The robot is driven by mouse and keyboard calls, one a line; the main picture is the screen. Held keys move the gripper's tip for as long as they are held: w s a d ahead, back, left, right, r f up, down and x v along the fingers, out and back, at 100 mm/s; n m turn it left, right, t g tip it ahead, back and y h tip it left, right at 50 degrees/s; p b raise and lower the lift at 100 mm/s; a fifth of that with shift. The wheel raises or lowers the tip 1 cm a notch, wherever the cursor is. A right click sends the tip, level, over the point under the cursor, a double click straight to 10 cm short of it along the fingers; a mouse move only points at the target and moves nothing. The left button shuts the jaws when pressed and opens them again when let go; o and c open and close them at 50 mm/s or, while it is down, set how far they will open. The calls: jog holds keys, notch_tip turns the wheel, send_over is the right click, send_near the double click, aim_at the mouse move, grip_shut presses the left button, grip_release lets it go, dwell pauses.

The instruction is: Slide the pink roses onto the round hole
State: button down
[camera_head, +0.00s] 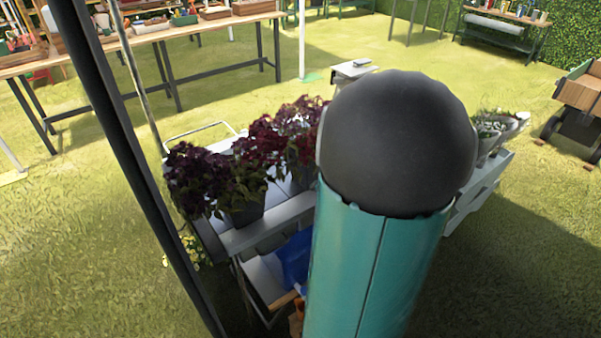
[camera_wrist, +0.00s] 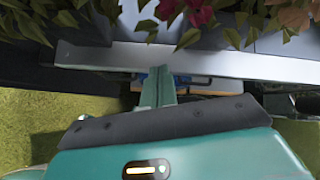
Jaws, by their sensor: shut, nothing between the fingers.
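My gripper (camera_wrist: 160,82) shows in the wrist view as closed teal fingers, with nothing between them. It is just in front of the pale edge (camera_wrist: 215,62) of a cart, below flowers in the picture. Pink-red blooms (camera_wrist: 200,12) with green leaves hang over that edge at the top; I cannot tell if they are roses. In the head view, red-pink potted flowers (camera_head: 262,140) stand on the grey cart (camera_head: 262,232), beside dark purple ones (camera_head: 195,170). My arm hides my gripper and part of the cart there. I cannot make out a round hole in either view.
A blue item (camera_head: 293,262) lies on the cart's lower shelf. White-flowered pots (camera_head: 492,130) stand on a light stand to the right. A long wooden table (camera_head: 170,35) is at the back left, and a dark post (camera_head: 120,150) stands close at left. Open grass lies around.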

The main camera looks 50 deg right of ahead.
jog(key=s+d+f+m+h, duration=0.1)
jog(key=s+d+f+m, duration=0.25)
jog(key=d+m, duration=0.2)
jog(key=shift+n, duration=0.25)
jog(key=x, duration=0.3)
jog(key=d+r+x, duration=0.1)
jog(key=x, duration=0.3)
jog(key=w+x, duration=0.1)
jog(key=x, duration=0.3)
jog(key=shift+w+d, duration=0.2)
jog(key=shift+d, duration=0.1)
jog(key=shift+w+d, duration=0.15)
jog(key=shift+w, duration=0.25)
